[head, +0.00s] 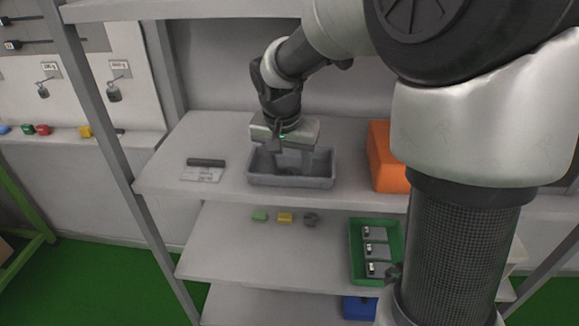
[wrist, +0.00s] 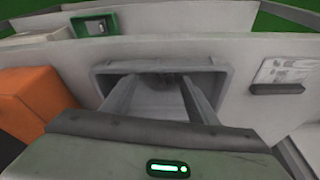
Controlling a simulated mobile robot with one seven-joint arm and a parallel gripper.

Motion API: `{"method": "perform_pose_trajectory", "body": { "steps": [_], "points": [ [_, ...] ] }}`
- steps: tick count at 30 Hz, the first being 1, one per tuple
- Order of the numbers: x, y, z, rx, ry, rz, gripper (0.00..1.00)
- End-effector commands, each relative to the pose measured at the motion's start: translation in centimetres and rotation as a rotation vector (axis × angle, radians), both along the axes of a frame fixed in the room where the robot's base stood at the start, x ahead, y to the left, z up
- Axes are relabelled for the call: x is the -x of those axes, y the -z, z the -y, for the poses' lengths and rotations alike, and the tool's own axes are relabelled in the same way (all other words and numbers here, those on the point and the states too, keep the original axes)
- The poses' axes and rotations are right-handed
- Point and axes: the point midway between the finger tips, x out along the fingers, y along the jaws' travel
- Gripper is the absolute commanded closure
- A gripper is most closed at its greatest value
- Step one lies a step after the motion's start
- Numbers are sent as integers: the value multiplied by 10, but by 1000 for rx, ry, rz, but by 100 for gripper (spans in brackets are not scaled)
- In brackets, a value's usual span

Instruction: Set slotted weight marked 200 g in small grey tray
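The small grey tray (head: 323,182) sits on the upper shelf, and it also shows in the wrist view (wrist: 104,70). My gripper (head: 288,162) points down into the tray; in the wrist view its fingers (wrist: 160,84) are spread apart with bare tray floor between them. A dark patch shows at the tray's far inner side in the wrist view; I cannot tell whether it is an object or shadow. Two dark weights hang under labels on the left board, a left one (head: 43,91) and a right one (head: 114,93); their marks are too small to read surely.
An orange bin (head: 384,160) stands right of the tray. A dark bar (head: 206,162) and a label card (head: 201,175) lie left. The shelf below holds green and yellow blocks, a dark grey round piece (head: 310,219) and a green tray (head: 356,262). Shelf posts flank the left.

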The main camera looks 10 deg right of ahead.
Motion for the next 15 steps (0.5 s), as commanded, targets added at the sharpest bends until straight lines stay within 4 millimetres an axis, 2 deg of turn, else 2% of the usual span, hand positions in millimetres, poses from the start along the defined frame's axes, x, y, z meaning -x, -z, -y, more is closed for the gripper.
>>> {"method": "perform_pose_trajectory", "body": {
  "steps": [4, 8, 11, 15],
  "points": [
    [0, -1, 0, 0, 0, 0, 47],
    [1, -11, -1, 1, 0, 3, 47],
    [4, -28, -3, 1, -1, 4, 47],
    [12, -60, -7, 1, -1, 6, 47]
  ]
}}
